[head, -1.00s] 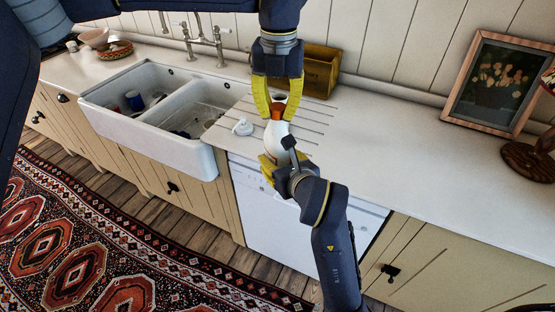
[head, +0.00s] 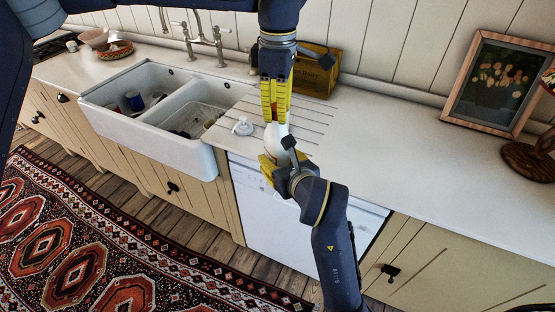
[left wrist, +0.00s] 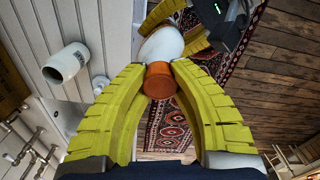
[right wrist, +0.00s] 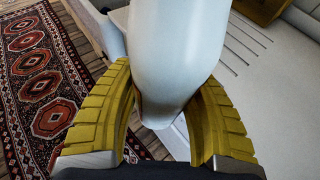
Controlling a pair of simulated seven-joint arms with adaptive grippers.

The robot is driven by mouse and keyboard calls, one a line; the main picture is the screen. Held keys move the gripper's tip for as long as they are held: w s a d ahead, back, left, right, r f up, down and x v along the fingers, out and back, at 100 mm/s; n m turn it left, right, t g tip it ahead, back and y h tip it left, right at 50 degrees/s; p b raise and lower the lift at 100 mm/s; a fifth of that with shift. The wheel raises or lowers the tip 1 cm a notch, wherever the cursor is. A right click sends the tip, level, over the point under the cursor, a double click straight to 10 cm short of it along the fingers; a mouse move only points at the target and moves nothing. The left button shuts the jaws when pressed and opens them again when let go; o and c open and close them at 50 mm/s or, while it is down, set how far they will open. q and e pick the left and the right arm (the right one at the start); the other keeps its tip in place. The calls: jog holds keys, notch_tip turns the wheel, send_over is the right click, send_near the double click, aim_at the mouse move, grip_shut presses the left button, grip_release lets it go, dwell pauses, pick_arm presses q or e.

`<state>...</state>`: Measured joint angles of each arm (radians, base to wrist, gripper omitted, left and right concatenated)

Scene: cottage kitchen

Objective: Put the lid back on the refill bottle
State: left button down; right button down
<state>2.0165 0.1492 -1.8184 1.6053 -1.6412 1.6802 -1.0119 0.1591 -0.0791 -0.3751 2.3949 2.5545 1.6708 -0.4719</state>
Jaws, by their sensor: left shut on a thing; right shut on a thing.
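My right gripper (right wrist: 168,125) is shut on the white refill bottle (right wrist: 180,50) and holds it in front of the counter edge. The bottle also shows in the head view (head: 277,134) and in the left wrist view (left wrist: 160,43). The orange lid (left wrist: 160,80) is at the bottle's top end and appears to touch it; how well it is seated I cannot tell. My left gripper (head: 274,118) comes from above, shut on the lid. Its fingers hide most of the lid in the head view.
A wooden crate (head: 316,72) is behind, against the wall. The double sink (head: 165,110) lies left. A white cylindrical container (left wrist: 66,62) shows in the left wrist view.

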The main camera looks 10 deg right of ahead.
pick_arm(q)
jog(key=m, duration=1.1)
jog(key=c, duration=1.3)
grip_release()
jog(key=shift+o, duration=0.2)
jog(key=shift+r, duration=2.2)
